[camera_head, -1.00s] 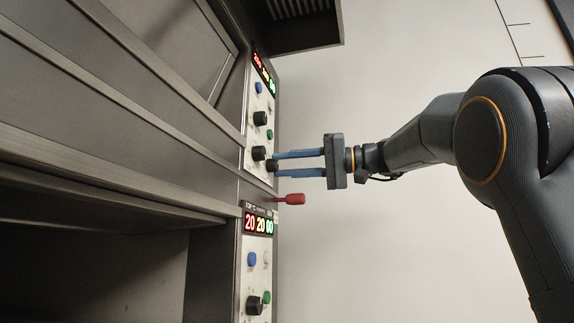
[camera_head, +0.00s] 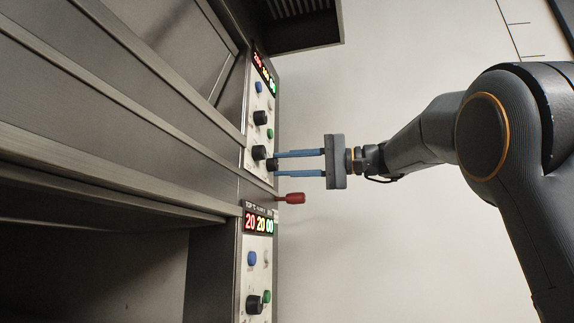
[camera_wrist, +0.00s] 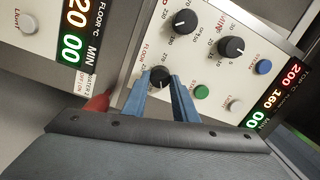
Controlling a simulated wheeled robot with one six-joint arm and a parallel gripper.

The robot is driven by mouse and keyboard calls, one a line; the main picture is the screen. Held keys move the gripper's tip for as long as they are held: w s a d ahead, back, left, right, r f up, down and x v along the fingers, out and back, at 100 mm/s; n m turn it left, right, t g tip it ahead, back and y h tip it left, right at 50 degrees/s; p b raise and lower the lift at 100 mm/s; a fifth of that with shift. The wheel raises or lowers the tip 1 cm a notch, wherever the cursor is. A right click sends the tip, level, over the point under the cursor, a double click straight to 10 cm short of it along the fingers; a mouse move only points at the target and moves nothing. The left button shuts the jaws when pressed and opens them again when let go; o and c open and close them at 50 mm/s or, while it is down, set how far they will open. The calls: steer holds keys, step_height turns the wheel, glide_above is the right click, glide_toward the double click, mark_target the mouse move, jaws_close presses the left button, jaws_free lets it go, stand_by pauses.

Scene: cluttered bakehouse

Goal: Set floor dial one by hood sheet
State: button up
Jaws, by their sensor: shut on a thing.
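The upper control panel (camera_head: 257,96) on the oven front carries several black knobs. My gripper (camera_head: 279,164) reaches it from the right, its two blue fingers shut on the small black floor dial (camera_head: 272,165), the panel's lowest knob. In the wrist view the floor dial (camera_wrist: 160,77) sits between the fingertips, with red FLOOR lettering beside it. Its pointer setting is too small to read surely. I cannot make out a hood sheet in either view.
A red-handled lever (camera_head: 291,198) sticks out just below my gripper. A lower panel (camera_head: 258,280) has a display (camera_head: 258,221) reading 20 20 00. Two other black knobs (camera_wrist: 185,22), (camera_wrist: 232,47) and a green button (camera_wrist: 201,92) are close to the fingers. A dark hood (camera_head: 305,25) overhangs above.

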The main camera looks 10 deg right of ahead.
steer(key=o, duration=1)
steer(key=shift+o, duration=0.2)
steer(key=b+v, duration=0.2)
steer(key=v, duration=0.6)
steer(key=shift+b, duration=0.35)
